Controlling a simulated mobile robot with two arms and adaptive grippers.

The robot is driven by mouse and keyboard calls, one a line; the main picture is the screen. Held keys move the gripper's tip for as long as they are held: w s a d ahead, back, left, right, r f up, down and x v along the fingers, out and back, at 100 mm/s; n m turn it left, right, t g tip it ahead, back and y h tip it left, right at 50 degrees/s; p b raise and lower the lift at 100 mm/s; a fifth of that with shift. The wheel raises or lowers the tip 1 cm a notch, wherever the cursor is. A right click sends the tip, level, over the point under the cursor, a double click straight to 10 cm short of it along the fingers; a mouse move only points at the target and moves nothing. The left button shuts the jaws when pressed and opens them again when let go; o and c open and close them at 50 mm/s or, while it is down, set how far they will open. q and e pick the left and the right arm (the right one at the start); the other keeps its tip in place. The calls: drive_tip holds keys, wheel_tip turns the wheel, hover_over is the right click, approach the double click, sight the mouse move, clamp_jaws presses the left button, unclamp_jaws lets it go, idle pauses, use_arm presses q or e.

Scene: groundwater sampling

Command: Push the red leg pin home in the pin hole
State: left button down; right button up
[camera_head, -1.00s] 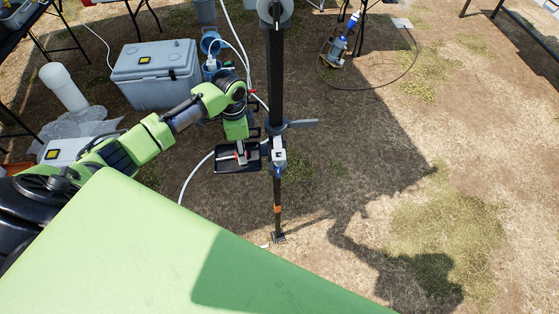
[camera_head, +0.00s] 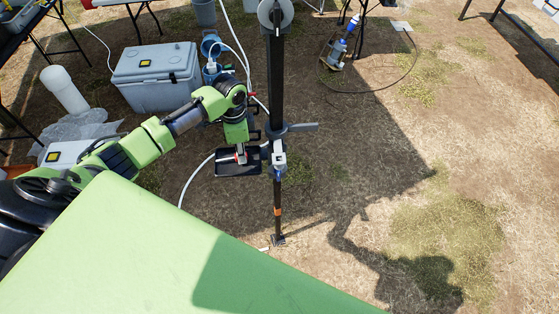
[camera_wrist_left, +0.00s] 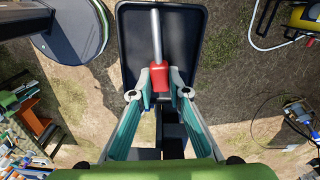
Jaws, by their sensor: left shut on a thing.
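The red leg pin has a red head (camera_wrist_left: 159,78) and a straight silver shaft (camera_wrist_left: 156,35) that points up and away in the left wrist view. My left gripper (camera_wrist_left: 160,88) is shut on the red head. In the head view my left gripper (camera_head: 240,156) hangs just left of the dark upright leg (camera_head: 277,95), with a bit of red showing between its fingers. A grey and white collar (camera_head: 278,161) sits on the leg at about the gripper's height. The pin hole cannot be made out. My right gripper is not in view.
A dark shallow tray (camera_head: 225,170) shows below my left gripper, and its dark floor (camera_wrist_left: 185,30) lies behind the pin in the wrist view. A grey cooler (camera_head: 155,85) and blue containers (camera_head: 211,48) stand behind. Open ground lies to the right of the leg.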

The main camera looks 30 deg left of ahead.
use_arm(q)
drive_tip(key=shift+r, duration=2.9)
